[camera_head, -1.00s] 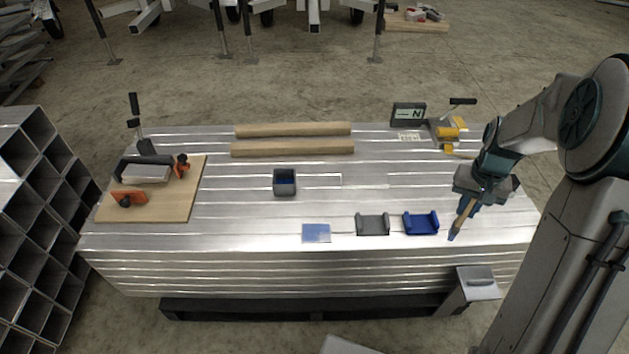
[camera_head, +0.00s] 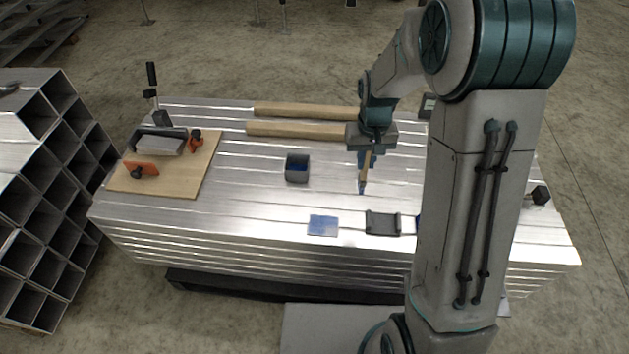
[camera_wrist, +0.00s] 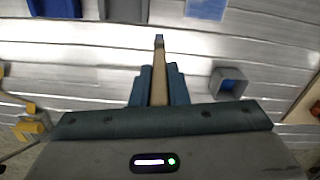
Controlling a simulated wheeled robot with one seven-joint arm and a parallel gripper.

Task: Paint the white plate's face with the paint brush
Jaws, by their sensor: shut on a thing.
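My gripper (camera_head: 368,157) is shut on the paint brush (camera_head: 363,180), which hangs bristles down with a blue tip above the table, behind the grey holder. In the wrist view the brush (camera_wrist: 159,85) sticks out between both fingers (camera_wrist: 158,90). The plate (camera_head: 323,225) lies flat near the table's front edge, left of the grey holder; its face shows mostly blue with paler patches. It also shows at the top of the wrist view (camera_wrist: 207,8). A dark square cup (camera_head: 297,168) with blue inside stands left of my gripper; the wrist view shows it too (camera_wrist: 229,82).
The grey holder (camera_head: 382,223) sits right of the plate; a blue holder (camera_wrist: 54,8) beside it is mostly hidden by my arm in the head view. Two wooden bars (camera_head: 300,131) lie at the back. A wooden board (camera_head: 205,165) with clamps is at left.

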